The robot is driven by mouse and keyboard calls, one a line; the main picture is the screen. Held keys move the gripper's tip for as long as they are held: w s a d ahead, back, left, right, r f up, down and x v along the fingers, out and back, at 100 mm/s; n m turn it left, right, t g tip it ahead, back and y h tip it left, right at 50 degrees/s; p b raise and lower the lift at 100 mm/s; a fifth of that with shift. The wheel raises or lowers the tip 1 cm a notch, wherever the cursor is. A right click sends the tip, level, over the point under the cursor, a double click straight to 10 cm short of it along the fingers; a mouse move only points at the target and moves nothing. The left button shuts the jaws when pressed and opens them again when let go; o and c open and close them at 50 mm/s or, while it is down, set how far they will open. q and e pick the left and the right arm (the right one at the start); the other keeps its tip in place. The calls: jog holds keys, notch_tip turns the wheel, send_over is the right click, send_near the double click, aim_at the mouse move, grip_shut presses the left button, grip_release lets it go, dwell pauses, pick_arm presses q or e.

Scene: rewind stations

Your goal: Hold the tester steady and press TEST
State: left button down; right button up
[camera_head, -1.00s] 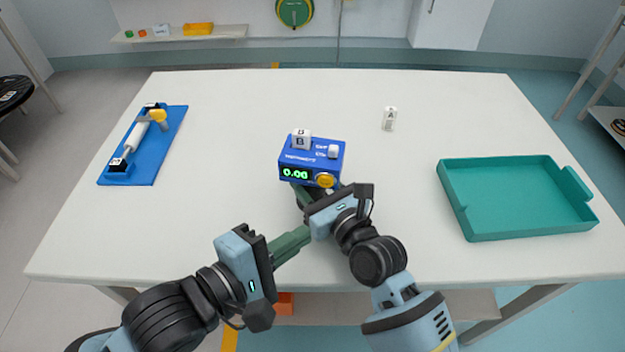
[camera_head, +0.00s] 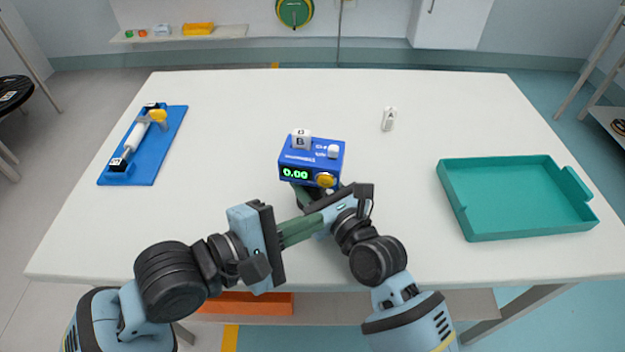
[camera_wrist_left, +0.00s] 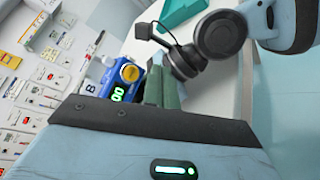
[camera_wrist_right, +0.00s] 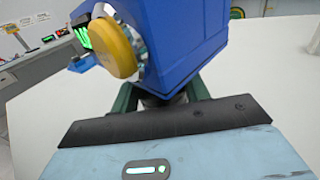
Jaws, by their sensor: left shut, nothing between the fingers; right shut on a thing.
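The blue tester (camera_head: 312,165) stands at mid table with a green 0.00 display (camera_head: 296,174), a yellow round knob (camera_head: 326,180) on its front and a small white button (camera_head: 333,151) on top. A white block marked B (camera_head: 301,140) sits on its top left. My right gripper (camera_head: 303,194) is shut on the dark part under the tester, which the right wrist view shows between its green fingers (camera_wrist_right: 160,100). My left gripper (camera_head: 320,223) is shut and empty, in front of the tester and below it in the picture, close to the right gripper.
A white piece marked A (camera_head: 389,119) stands behind and to the right. A teal tray (camera_head: 515,205) lies at the right. A blue board with a white cylinder and yellow knob (camera_head: 145,160) lies at the left. The table between these is bare.

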pick_arm(q)
jog(key=shift+w+d, duration=0.2)
jog(key=shift+w, duration=0.65)
jog(key=shift+w+d, duration=0.15)
jog(key=shift+w, duration=0.75)
jog(key=shift+w+d, duration=0.2)
jog(key=shift+w, duration=0.65)
jog(key=shift+w, duration=0.1)
jog(key=shift+w+d, duration=0.1)
jog(key=shift+w, duration=0.25)
jog(key=shift+s, duration=0.55)
jog(key=s, duration=0.2)
jog(key=s+a, duration=0.1)
jog(key=s, duration=0.2)
jog(key=shift+s+a, duration=0.25)
jog(key=shift+s, duration=0.1)
